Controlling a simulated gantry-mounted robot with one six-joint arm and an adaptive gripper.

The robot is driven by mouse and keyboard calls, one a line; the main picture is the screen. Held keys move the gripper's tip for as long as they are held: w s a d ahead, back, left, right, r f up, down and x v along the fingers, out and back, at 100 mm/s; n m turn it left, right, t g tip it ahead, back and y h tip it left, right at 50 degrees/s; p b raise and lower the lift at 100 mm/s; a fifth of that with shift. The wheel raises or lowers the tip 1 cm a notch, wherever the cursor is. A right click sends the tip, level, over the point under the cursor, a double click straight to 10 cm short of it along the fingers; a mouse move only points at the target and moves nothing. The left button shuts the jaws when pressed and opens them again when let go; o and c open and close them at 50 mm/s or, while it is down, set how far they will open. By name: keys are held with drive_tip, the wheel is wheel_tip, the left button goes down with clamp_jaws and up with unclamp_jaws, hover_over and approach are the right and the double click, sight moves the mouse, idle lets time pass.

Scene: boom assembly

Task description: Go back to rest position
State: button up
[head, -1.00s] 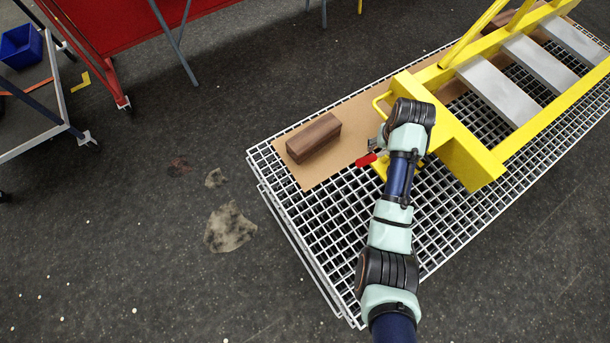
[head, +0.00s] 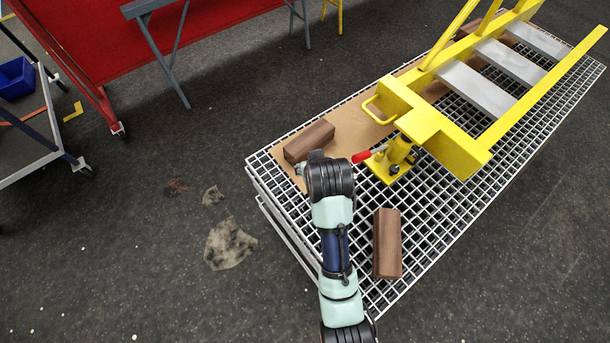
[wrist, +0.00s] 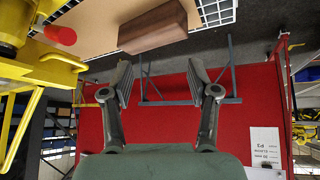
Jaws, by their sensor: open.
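My gripper (wrist: 160,82) shows in the wrist view with its two fingers spread and nothing between them. In the head view it is mostly hidden behind my wrist, near the grating's left side. The yellow boom (head: 455,155) lies along the grating with its near end right of my arm. A yellow stand with a red handle (head: 362,157) is at that end, apart from my wrist. The red handle also shows at the upper left of the wrist view (wrist: 60,34).
One brown block (head: 309,141) lies on the tan board (head: 350,118) just beyond my wrist. Another block (head: 387,243) lies on the white grating (head: 430,215) right of my arm. A red panel (head: 150,35) and a cart (head: 40,130) stand behind. Floor at left is open.

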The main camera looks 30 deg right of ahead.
drive_tip(key=shift+s+a+r+t, duration=0.15)
drive_tip(key=shift+a+r, duration=0.05)
drive_tip(key=shift+a, duration=0.35)
drive_tip(key=shift+s+a+r+t, duration=0.1)
drive_tip(key=shift+a+r+t, duration=0.1)
drive_tip(key=shift+a, duration=0.3)
drive_tip(key=s+a+r+n+t+y+p, duration=0.1)
drive_tip(key=s+a+r+n+t+p, duration=0.2)
drive_tip(key=a+r, duration=0.6)
drive_tip(key=s+a+r+t+y+p, duration=0.15)
drive_tip(key=s+a+r+p, duration=0.25)
drive_tip(key=a+r, duration=0.55)
wheel_tip(320, 180, up, 38)
drive_tip(key=t+p, duration=0.1)
drive_tip(key=p, duration=3.6)
drive_tip(key=shift+s+a+f, duration=0.2)
drive_tip(key=shift+s, duration=0.2)
